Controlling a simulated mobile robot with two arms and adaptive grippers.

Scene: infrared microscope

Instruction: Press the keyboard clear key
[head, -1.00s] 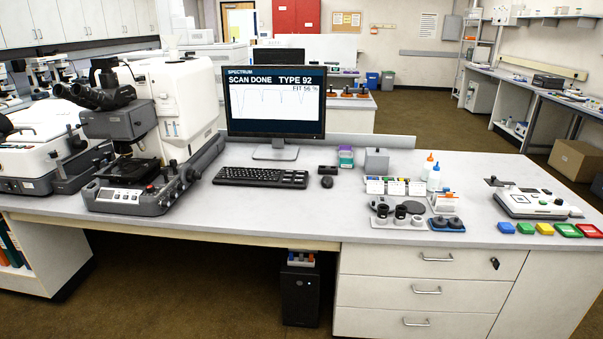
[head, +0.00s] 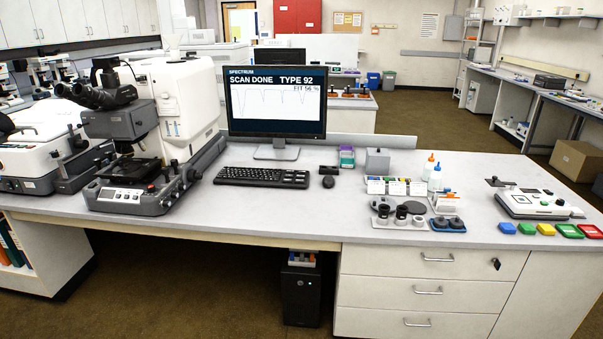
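The black keyboard (head: 262,177) lies flat on the light grey bench in front of the monitor. Its keys are too small to read, so I cannot tell which one is the clear key. The monitor (head: 276,101) shows "SPECTRUM", "SCAN DONE", "TYPE 92" and "FIT 56 %" above a white trace with several dips. Neither of my grippers is in the head view, and nothing touches the keyboard.
The microscope (head: 140,140) stands left of the keyboard. A mouse (head: 328,182) and a small dark block (head: 328,170) lie to its right. Farther right are a sample tray (head: 398,222), bottles (head: 434,178) and a white device (head: 532,203). The bench front is clear.

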